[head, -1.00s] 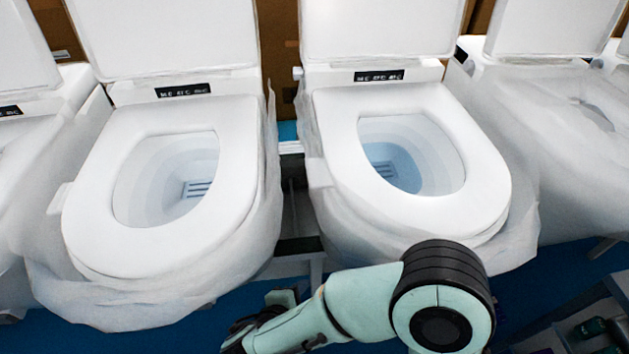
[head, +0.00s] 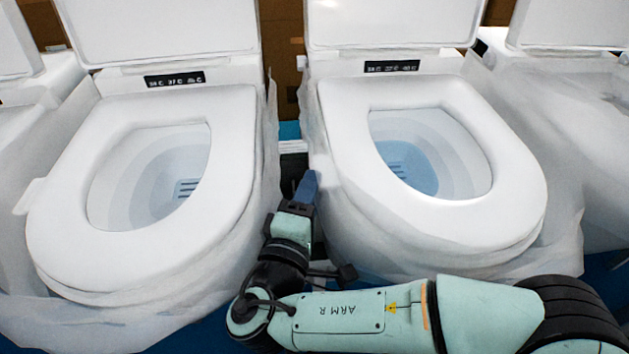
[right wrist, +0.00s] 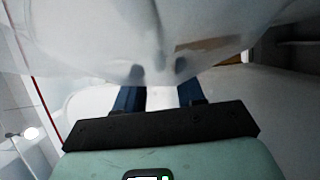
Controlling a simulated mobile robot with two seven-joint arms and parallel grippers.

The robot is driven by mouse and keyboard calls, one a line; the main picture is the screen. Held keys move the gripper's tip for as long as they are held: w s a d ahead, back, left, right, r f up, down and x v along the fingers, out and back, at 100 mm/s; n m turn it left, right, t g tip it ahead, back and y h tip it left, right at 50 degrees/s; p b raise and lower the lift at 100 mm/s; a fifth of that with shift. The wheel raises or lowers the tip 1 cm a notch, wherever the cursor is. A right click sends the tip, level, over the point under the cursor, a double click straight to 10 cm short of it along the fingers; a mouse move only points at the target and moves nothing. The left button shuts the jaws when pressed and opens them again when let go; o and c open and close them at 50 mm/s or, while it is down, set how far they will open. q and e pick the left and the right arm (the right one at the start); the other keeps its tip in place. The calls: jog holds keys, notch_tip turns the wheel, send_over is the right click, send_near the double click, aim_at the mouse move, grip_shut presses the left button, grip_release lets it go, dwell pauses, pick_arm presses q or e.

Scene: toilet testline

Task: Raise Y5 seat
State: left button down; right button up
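Two white toilets stand side by side in the head view, each with its lid up and its ring seat lying down on the bowl. They are the left seat (head: 70,195) and the right seat (head: 345,160). No Y5 mark is readable. My right gripper (head: 305,188) is in the gap between the toilets, close to the left side of the right toilet. In the right wrist view its two blue fingers (right wrist: 161,98) are apart with nothing held between them. Whether they touch the seat or its wrapping cannot be told. My left gripper is out of view.
Translucent plastic wrap (head: 560,160) hangs around the bowls. Further toilets stand at the left and right edges. The raised lids (head: 395,20) stand behind the seats. The gap between the two toilets is narrow. The floor (head: 190,335) is blue.

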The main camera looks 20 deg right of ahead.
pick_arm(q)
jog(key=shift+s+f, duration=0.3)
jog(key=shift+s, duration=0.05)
pick_arm(e)
jog(key=shift+x, duration=1.55)
jog(key=shift+c, duration=0.3)
